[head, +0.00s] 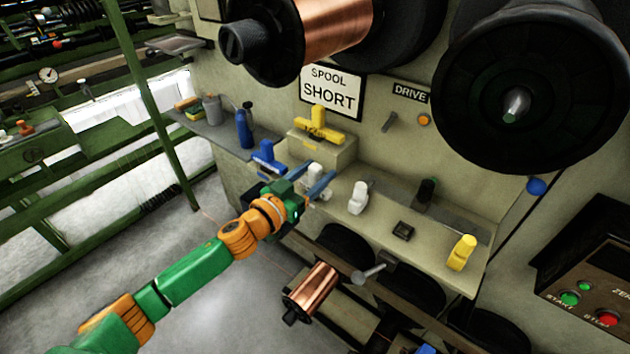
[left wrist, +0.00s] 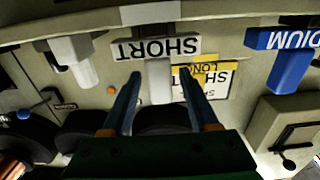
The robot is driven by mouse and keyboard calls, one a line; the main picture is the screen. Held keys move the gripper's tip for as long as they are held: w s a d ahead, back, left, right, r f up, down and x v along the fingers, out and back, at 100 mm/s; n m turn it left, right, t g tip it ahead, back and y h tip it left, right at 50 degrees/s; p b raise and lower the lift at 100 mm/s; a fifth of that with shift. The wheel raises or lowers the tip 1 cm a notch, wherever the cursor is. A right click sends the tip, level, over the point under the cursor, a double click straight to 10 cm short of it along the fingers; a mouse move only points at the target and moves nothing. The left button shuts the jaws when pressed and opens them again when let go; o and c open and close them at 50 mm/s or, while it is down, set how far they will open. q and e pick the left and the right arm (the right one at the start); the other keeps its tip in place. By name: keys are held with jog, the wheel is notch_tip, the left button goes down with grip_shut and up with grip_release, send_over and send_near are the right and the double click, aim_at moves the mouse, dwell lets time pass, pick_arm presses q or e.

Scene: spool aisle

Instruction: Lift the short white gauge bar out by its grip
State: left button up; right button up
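The white gauge bar lettered SHORT (left wrist: 185,46) lies across the upper middle of the left wrist view, its grip (left wrist: 159,80) pointing towards me. In the head view only a white part (head: 316,172) of it shows, mostly hidden behind my left gripper (head: 320,180). The left gripper is open. In the left wrist view its two fingers (left wrist: 158,92) stand one on each side of the grip, with gaps on both sides; I cannot tell whether the tips reach its depth. My right gripper is in no view.
A blue gauge (head: 267,156) lettered MEDIUM stands left of the white bar, and a yellow gauge (head: 319,124) behind it. Another white piece (head: 358,197) stands close on the right. A sign (head: 331,91) reads SPOOL SHORT. A copper spool (head: 312,291) hangs below the ledge.

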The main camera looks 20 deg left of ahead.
pick_arm(q)
grip_shut()
notch_tip(320, 180, up, 3)
jog(key=shift+f+p, duration=0.1)
jog(key=shift+p, duration=0.35)
jog(key=s+a+r+p, duration=0.3)
jog(key=s+r+p, duration=0.2)
jog(key=s+r, duration=0.5)
jog(key=s, duration=0.3)
jog(key=shift+s+a+p, duration=0.15)
jog(key=shift+s+p, duration=0.15)
